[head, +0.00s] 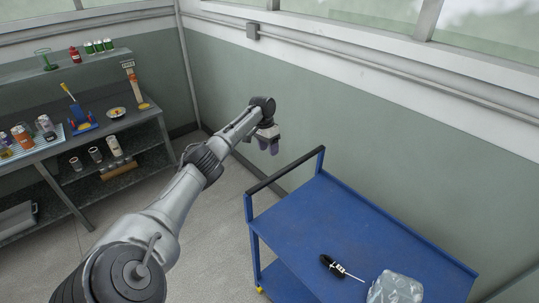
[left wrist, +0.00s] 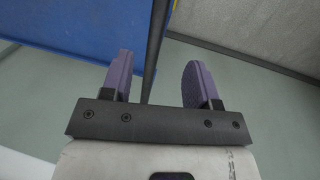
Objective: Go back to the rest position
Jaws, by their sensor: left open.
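My left gripper (head: 268,146) is at the end of my extended arm in the head view, above the floor and just beyond the handle end of the blue cart (head: 345,225). In the left wrist view its two purple fingers (left wrist: 163,85) stand apart with nothing between them. The cart's blue surface (left wrist: 60,35) shows behind the left finger there. My right gripper is in neither view.
A screwdriver (head: 340,268) and a clear plastic bag (head: 395,288) lie on the cart's top. The cart's black handle (head: 285,171) stands close to my left gripper. A workbench (head: 90,135) with jars and tools is at the left. Grey floor (head: 215,225) is open between them.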

